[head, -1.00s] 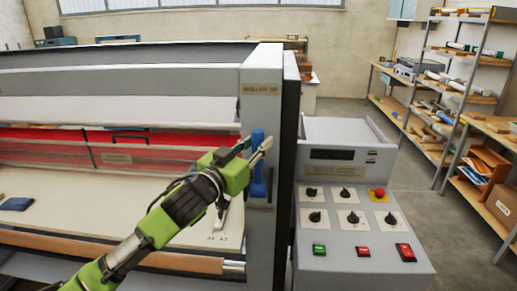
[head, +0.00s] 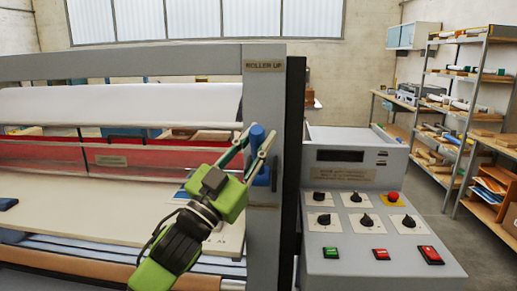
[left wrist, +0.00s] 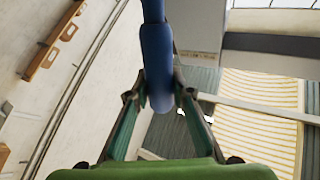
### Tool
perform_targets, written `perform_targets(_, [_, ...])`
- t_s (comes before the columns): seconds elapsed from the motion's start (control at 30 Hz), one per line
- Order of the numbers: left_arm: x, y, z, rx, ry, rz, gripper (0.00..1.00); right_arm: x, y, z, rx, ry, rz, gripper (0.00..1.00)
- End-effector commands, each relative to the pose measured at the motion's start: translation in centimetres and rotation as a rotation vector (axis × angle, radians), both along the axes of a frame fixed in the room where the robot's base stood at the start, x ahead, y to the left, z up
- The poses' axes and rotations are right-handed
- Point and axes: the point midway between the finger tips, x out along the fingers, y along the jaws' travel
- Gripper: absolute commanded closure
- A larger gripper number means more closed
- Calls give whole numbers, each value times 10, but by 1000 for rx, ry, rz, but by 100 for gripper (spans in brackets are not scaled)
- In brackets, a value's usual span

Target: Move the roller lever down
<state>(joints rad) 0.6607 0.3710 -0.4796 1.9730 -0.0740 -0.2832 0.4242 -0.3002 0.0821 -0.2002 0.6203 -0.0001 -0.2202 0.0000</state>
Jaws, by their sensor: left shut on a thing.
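The roller lever (head: 258,135) is a blue handle on the front of the grey right-hand post of the laminator, below a plate (head: 264,65) that reads "ROLLER UP". It stands roughly upright. My left gripper (head: 257,150) reaches it from the lower left, with its fingers around the handle. In the left wrist view the blue lever (left wrist: 156,50) comes down from the top between the two fingers of my left gripper (left wrist: 160,98), which is shut on it. The fingers hide part of the handle. My right gripper is not in view.
A grey control panel (head: 345,235) with knobs, buttons and a red stop knob (head: 393,197) stands just right of the post. The laminator's pale bed (head: 90,205) and a red roller area (head: 60,155) lie left. Shelves (head: 480,110) stand far right.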

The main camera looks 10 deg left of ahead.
Motion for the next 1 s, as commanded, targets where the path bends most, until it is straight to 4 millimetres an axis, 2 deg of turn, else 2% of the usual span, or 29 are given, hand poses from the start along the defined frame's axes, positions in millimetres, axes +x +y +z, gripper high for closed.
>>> perform_targets(0.47, [-2,0,-1,-1,-14,-1,100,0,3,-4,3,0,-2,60])
perform_targets(0.5, [-2,0,-1,-1,-14,-1,74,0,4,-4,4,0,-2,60])
perform_targets(0.57, [-2,0,-1,-1,-14,-1,61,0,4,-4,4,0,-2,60])
perform_targets(1.0, [-6,3,-6,0,-11,0,61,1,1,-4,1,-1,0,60])
